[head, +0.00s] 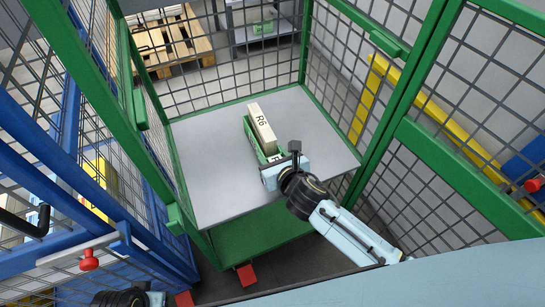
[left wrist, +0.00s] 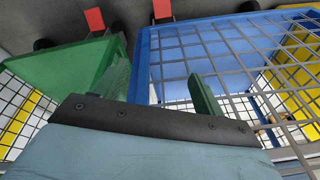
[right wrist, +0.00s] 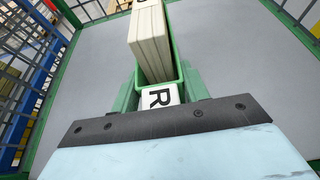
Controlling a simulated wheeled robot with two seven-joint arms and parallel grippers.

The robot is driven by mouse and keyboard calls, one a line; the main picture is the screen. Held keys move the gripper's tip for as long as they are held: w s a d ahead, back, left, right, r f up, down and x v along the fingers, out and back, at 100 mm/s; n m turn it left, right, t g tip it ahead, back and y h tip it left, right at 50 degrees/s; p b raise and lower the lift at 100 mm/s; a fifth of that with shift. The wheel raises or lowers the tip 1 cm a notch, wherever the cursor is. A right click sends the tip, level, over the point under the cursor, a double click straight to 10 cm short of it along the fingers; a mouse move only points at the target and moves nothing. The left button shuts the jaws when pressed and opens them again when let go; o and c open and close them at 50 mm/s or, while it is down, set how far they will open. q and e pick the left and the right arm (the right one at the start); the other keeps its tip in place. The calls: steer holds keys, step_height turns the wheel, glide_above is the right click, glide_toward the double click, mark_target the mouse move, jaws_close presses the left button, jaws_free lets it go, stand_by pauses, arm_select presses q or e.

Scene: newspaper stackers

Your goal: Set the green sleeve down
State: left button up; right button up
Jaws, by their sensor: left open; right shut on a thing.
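The green sleeve (head: 253,138) is a narrow open-topped holder at the middle of the grey shelf (head: 215,185) in the green cage. A cream block marked R6 (head: 262,128) stands up out of it. My right gripper (head: 275,160) is shut on the near end of the sleeve. In the right wrist view, the sleeve (right wrist: 172,58) lies between the green fingers, with a white R label at its near end. I cannot tell whether its base touches the shelf. My left gripper (left wrist: 160,88) is open and empty, low beside the blue cage; the head view shows only part of that arm.
Green mesh walls and posts (head: 307,45) enclose the shelf at the back and sides. A blue mesh cage (head: 60,195) stands at the left. The shelf is bare around the sleeve. A wooden pallet (head: 172,45) lies behind the cage.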

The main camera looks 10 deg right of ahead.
arm_select(q)
steer(key=shift+r, duration=0.1)
arm_select(e)
steer(key=o, duration=1)
steer(key=shift+f, duration=0.1)
arm_select(q)
steer(key=shift+r, duration=0.1)
arm_select(e)
steer(key=shift+s+r, duration=0.2)
steer(key=p+v, duration=0.2)
steer(key=v, duration=0.3)
steer(key=shift+s+d+r, duration=0.1)
arm_select(q)
steer(key=s+a+f+p, duration=0.2)
steer(key=s+a+f, duration=0.2)
steer(key=f, duration=0.5)
steer(key=shift+s+g, duration=0.3)
steer(key=shift+s, duration=0.15)
arm_select(e)
steer(key=v, duration=0.6)
steer(key=shift+s, duration=0.15)
